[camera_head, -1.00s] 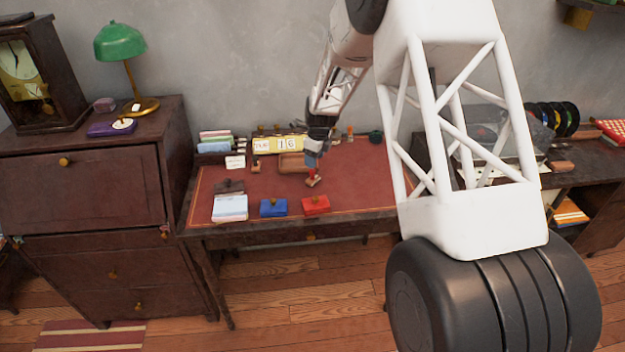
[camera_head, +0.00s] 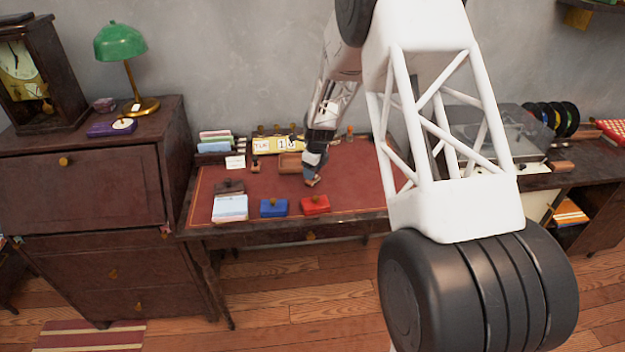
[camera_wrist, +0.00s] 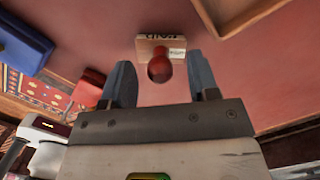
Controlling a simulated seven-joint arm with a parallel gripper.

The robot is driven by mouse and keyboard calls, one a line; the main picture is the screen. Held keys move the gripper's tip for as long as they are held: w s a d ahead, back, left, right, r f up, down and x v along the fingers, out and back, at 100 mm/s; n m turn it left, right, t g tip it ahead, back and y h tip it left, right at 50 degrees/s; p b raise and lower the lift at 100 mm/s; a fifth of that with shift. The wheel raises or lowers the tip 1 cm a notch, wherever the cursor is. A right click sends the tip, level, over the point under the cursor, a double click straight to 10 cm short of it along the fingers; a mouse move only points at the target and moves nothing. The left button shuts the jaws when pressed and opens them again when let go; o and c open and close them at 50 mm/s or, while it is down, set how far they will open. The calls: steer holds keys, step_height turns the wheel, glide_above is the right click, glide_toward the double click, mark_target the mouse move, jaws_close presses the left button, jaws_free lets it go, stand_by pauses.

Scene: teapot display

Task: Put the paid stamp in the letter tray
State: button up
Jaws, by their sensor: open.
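A wooden stamp (camera_wrist: 162,45) with a round red knob stands on the red desk top. Its label is upside down and hard to read in the wrist view. In the head view the stamp's wooden block (camera_head: 312,183) shows just under my gripper (camera_head: 313,172). My gripper (camera_wrist: 159,70) is open, with one blue-grey finger on each side of the knob in the wrist view. I cannot tell whether either touches it. A shallow wooden tray (camera_head: 290,162), likely the letter tray, lies behind the gripper to the left; its edge (camera_wrist: 245,18) shows at upper right in the wrist view.
A blue ink pad (camera_head: 273,207) and a red ink pad (camera_head: 314,204) lie near the desk's front edge. A paper stack (camera_head: 230,208) is at front left. Another stamp (camera_head: 255,166) stands left of the tray; a yellow date block (camera_head: 277,145) is behind. The desk's right part is clear.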

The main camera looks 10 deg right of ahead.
steer(key=shift+f, duration=0.45)
jaws_close()
stand_by(0.4)
steer(key=shift+r, duration=0.1)
steer(key=shift+r, duration=4.95)
steer(key=shift+a, duration=0.1)
